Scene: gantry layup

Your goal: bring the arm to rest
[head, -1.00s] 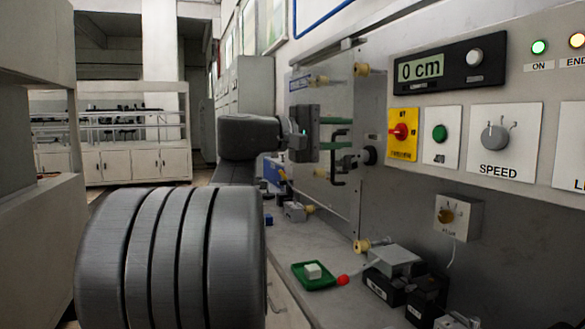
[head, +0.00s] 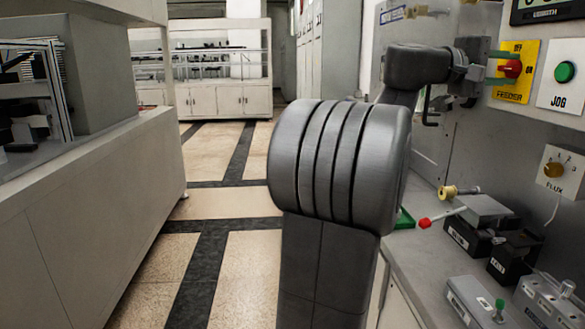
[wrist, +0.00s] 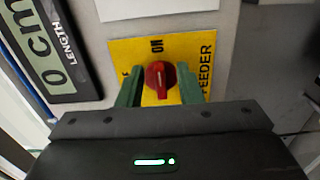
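My gripper (wrist: 160,82) shows in the wrist view with its two green fingers apart. They stand on either side of the red knob (wrist: 161,77) of the yellow feeder switch (wrist: 118,52), with narrow gaps beside it. The knob's long axis lines up with the ON mark. In the head view my gripper (head: 494,68) is at the same switch (head: 519,91) on the machine's grey front, fingers pointing at it. Whether a finger touches the knob or plate cannot be told.
A green JOG button (head: 565,72) sits right of the switch, a flux dial (head: 555,169) below. A clear panel (head: 425,110) is left of it. Black boxes (head: 466,237) and a red-tipped tool (head: 425,222) lie on the bench (head: 432,262). Tiled floor (head: 225,205) is open at left.

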